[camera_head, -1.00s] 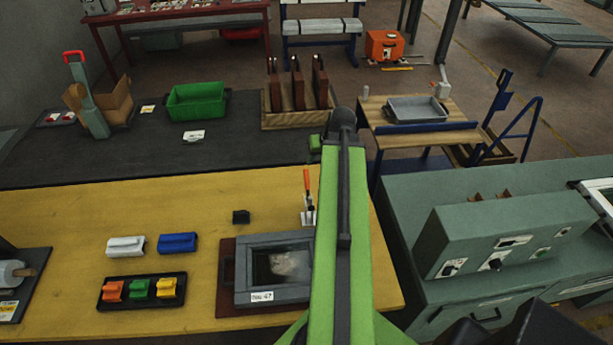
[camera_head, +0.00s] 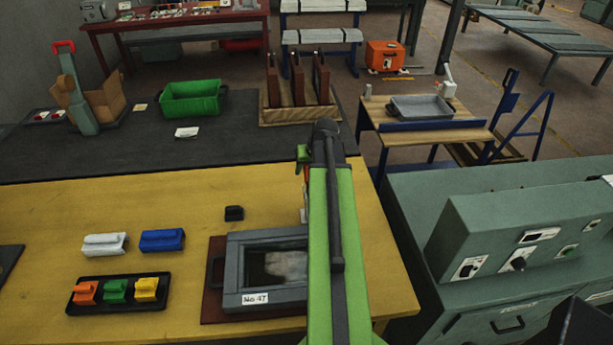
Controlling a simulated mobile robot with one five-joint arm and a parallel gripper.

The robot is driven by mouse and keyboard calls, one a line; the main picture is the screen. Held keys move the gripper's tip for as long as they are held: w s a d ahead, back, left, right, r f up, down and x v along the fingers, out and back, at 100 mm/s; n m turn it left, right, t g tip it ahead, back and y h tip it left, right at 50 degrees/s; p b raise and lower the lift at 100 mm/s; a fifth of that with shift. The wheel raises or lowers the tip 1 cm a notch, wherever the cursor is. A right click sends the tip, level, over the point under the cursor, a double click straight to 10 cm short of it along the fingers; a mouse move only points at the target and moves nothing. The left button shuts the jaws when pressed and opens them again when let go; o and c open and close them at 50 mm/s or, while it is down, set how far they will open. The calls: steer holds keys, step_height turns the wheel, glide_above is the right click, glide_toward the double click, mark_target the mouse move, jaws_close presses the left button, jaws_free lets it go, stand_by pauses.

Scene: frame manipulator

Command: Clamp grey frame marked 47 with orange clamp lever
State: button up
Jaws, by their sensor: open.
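The grey frame (camera_head: 233,278) with the label "No 47" lies on a dark red board (camera_head: 214,308) at the front of the yellow bench, around a dark opening with a pale patch. My green arm crosses its right edge. The orange clamp lever (camera_head: 306,171) stands behind the frame's back right corner. My arm hides most of it, and only a thin strip shows at the arm's left edge. I cannot tell its position exactly. My gripper is hidden behind my own arm link, so its fingers do not show.
A black tray (camera_head: 76,310) with orange, green and yellow blocks lies left of the frame. White (camera_head: 104,244) and blue (camera_head: 162,240) blocks and a small black block (camera_head: 234,213) sit behind. A green control cabinet (camera_head: 530,230) stands right. The bench's left middle is clear.

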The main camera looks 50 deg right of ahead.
steer(key=shift+r, duration=0.1)
steer(key=shift+c, duration=0.3)
jaws_close()
stand_by(0.9)
